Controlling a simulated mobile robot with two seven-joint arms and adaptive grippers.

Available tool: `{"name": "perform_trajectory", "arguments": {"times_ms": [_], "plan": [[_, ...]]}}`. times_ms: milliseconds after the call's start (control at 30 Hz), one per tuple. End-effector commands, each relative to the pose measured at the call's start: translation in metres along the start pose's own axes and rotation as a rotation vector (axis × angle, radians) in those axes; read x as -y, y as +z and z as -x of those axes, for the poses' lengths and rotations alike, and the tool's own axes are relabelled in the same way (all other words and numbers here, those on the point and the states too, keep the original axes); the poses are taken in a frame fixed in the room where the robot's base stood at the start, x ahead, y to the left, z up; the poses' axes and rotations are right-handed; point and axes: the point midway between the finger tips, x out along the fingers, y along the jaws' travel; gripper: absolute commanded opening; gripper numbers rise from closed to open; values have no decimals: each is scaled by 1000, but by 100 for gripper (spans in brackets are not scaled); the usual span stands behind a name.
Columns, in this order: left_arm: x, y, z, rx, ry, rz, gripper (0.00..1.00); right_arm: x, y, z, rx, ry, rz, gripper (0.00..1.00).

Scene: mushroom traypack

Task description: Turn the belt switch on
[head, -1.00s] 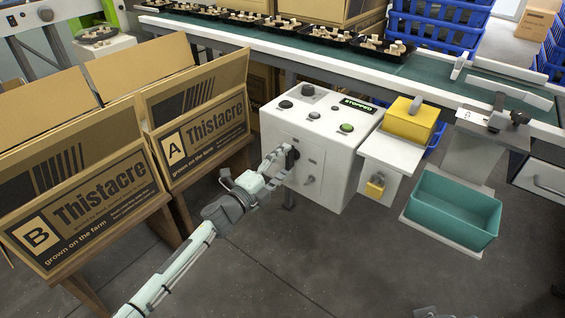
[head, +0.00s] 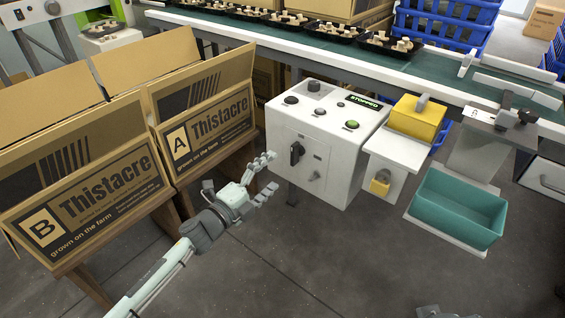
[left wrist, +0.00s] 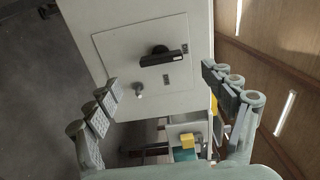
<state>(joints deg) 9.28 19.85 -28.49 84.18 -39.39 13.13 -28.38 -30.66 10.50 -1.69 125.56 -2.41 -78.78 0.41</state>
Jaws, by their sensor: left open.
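The belt switch is a black rotary handle (head: 297,153) on the front panel of the white control box (head: 345,175). The handle looks upright in the head view; it also shows in the left wrist view (left wrist: 163,57). The display (head: 364,102) on top of the box reads STOPPED. My left gripper (head: 271,172) is open and empty, a short way in front of the panel, apart from the handle. In the left wrist view the handle is ahead, between and beyond the spread fingers (left wrist: 161,86).
A green button (head: 352,124) and black knobs sit on the box top. Carton A (head: 208,135) and carton B (head: 85,205) stand left of the box. The conveyor belt (head: 420,67) runs behind.

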Motion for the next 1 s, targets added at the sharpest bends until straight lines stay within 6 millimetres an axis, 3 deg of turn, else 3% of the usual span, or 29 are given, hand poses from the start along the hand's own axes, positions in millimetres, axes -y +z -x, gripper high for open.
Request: {"name": "perform_trajectory", "arguments": {"times_ms": [100, 300, 867, 1000], "plan": [[-1, 0, 24, -1, 2, 0, 83, 0, 0, 0, -1, 0, 0, 29], [0, 0, 46, 0, 1, 0, 83, 0, 0, 0, -1, 0, 0, 29], [0, 0, 50, 1, 0, 1, 83, 0, -1, 0, -2, 0, 0, 29], [-5, 12, 57, 87, 21, 88, 83, 0, -2, 2, -6, 0, 0, 29]]}}
